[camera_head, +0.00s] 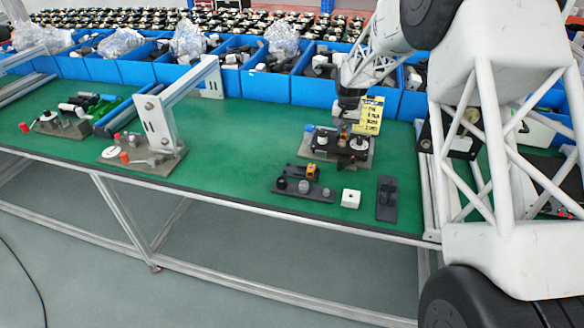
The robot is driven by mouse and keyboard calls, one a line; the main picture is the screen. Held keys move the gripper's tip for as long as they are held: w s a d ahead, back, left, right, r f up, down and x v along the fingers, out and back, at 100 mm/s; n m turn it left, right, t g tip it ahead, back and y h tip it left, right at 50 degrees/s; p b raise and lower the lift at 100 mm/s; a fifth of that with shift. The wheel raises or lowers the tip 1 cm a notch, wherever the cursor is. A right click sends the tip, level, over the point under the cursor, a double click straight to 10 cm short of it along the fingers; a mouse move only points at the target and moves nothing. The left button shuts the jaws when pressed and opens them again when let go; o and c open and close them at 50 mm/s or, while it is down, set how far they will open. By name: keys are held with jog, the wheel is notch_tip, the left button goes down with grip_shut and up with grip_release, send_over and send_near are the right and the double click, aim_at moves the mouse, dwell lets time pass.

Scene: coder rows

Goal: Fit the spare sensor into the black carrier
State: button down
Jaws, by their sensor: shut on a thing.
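My gripper (345,112) points down over a fixture at the back right of the green table. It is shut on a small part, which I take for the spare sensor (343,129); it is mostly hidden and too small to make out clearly. Directly below is the black carrier (325,146) on a grey base plate, with round black knobs on it. I cannot tell whether the held part touches the carrier. In front lies a dark plate (300,194) bearing an orange-and-black part (312,172) and several small round pieces.
A white cube (350,198) and a dark flat bracket (387,200) lie at the front right. A yellow label card (369,115) stands behind the fixture. Blue bins (262,87) line the back. A metal arch (162,122) stands at the left. The table's middle is clear.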

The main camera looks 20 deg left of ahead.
aim_at(344, 131)
jog(key=c, duration=0.9)
grip_release()
jog(key=shift+r, duration=3.85)
